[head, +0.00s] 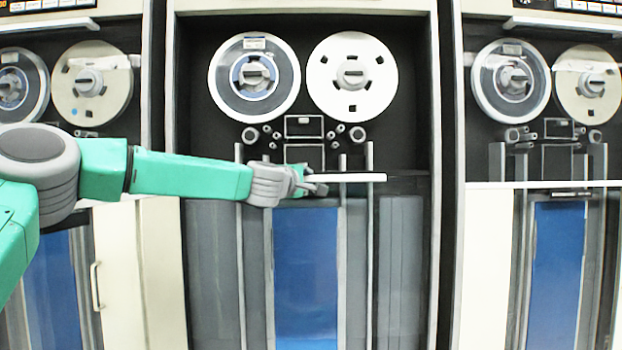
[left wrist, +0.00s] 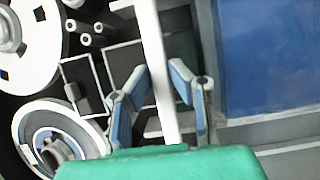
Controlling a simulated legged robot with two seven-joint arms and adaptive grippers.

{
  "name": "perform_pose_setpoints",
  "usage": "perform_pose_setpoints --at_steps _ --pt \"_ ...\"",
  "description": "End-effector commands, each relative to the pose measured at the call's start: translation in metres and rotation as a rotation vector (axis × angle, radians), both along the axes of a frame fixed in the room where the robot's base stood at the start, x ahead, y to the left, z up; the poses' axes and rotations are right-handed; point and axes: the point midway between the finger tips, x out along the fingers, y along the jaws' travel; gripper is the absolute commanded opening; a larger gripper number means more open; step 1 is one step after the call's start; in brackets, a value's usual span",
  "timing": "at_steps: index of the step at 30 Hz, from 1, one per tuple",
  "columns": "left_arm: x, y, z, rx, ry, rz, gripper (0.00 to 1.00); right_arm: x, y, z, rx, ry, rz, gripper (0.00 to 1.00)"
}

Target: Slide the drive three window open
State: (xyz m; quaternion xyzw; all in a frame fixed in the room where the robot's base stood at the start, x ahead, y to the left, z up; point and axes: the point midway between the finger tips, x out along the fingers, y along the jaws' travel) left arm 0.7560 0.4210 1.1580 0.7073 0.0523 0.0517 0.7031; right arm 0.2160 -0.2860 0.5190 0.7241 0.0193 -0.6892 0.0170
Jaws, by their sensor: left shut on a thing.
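The middle tape drive, which I take for drive three, shows a white window bar (head: 350,177) crossing its front below the reels. The bar also runs lengthwise through the left wrist view (left wrist: 156,60). My left gripper (head: 312,185) reaches in from the left and is shut on this bar; in the left wrist view its two fingers (left wrist: 165,92) lie on either side of it. The reels above look clear, while a greyish pane seems to cover the part below the bar. The bar's left part is hidden behind my gripper and arm. My right gripper is not in view.
The middle drive has a blue-hubbed reel (head: 254,75) and a white reel (head: 351,75), with a blue panel (head: 306,280) below. Similar drives stand left and right; the right one has a full-width white bar (head: 540,185). A cabinet handle (head: 96,287) is at lower left.

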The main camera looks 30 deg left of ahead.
Motion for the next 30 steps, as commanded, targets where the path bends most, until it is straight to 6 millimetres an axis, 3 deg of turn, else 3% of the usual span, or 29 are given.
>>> perform_pose_setpoints --at_steps 1,8,9,10,22,30 --pt "0.000 0.014 -0.002 -0.004 -0.001 0.028 0.00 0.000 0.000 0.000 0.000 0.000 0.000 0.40" --pt "0.000 0.014 -0.002 -0.004 -0.001 0.028 0.00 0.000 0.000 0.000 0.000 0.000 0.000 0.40" --pt "0.000 0.014 -0.002 -0.004 -0.001 0.029 0.27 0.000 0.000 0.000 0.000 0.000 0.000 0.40" --pt "0.000 0.014 -0.002 -0.004 -0.001 0.028 0.36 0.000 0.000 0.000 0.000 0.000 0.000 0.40" --pt "0.000 -0.002 0.009 0.007 -0.001 0.015 0.36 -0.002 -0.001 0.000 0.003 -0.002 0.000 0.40" --pt "-0.001 0.006 0.058 0.002 -0.007 0.018 0.36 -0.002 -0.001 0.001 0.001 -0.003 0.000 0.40"
